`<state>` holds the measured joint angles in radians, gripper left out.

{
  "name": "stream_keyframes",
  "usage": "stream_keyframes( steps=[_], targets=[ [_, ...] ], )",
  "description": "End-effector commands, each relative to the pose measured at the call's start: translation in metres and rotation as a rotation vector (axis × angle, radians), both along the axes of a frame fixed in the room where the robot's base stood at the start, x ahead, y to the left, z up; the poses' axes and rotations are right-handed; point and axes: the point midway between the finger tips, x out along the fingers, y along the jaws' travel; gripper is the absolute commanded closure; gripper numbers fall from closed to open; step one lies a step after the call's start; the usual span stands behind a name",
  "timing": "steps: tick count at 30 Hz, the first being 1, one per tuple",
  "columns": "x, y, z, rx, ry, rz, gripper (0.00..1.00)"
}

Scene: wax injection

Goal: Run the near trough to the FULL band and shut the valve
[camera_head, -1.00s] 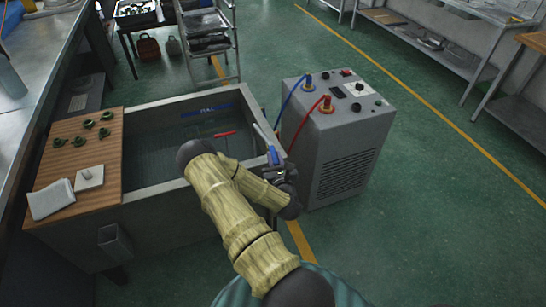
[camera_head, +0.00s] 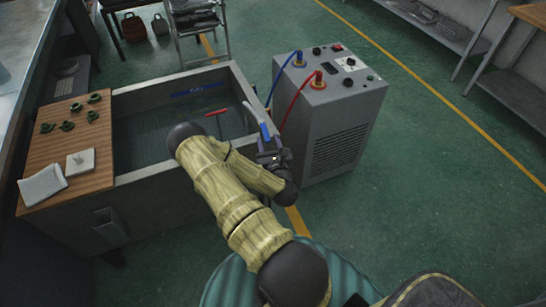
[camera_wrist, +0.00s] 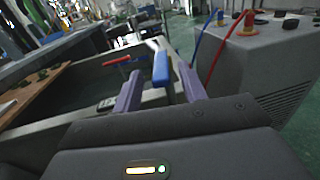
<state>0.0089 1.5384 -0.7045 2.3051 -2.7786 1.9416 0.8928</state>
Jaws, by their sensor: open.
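The grey trough (camera_head: 148,170) stands left of centre in the head view, with dark greenish water (camera_head: 160,132) inside. A blue band (camera_head: 197,91) runs along its far inner wall, and the liquid surface appears to be below it. A blue lever handle (camera_wrist: 161,70) stands at the trough's right edge. My gripper (camera_wrist: 160,72) is open, with the blue handle showing between its purple fingers. Whether they touch it cannot be told.
A grey machine (camera_head: 325,120) with a blue hose (camera_head: 281,77) and a red hose (camera_head: 296,98) stands close on the right. A wooden board (camera_head: 53,152) at the left holds several green pieces (camera_head: 67,125) and a white cloth (camera_head: 43,185). The green floor at right is clear.

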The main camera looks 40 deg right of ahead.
Motion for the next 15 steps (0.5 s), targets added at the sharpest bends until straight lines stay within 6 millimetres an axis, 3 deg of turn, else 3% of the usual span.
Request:
stream_keyframes(
  steps=[3, 15],
  targets=[
    [-0.023, 0.011, -0.002, -0.002, 0.008, -0.002, 0.58],
    [-0.047, 0.027, -0.001, -0.006, 0.006, 0.006, 0.58]
  ],
)
